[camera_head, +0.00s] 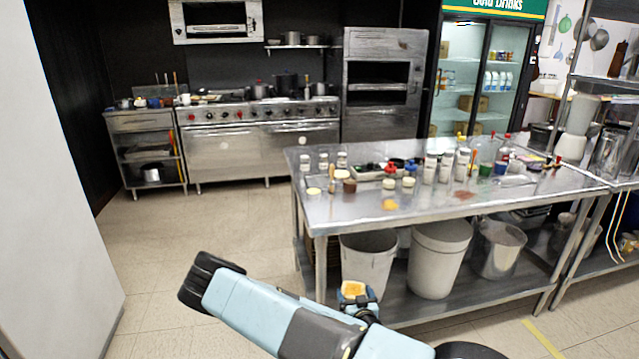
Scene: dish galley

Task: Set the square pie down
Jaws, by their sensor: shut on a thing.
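The square pie (353,287) is a small orange-yellow block with a paler edge. It sits in my gripper (355,295), which is shut on it, in the lower middle of the head view. My arm reaches in from the bottom, and the dark gripper parts hide the pie's lower sides. Pie and gripper appear in front of the near edge of the steel table (350,212), lower in the picture than its top. The pie looks apart from the table.
Several jars, bottles and small cups crowd the middle and back of the tabletop. A flat orange patch (390,204) lies near its front edge. The front left tabletop is mostly bare. White buckets (438,260) stand on the lower shelf. Open floor (230,225) lies left.

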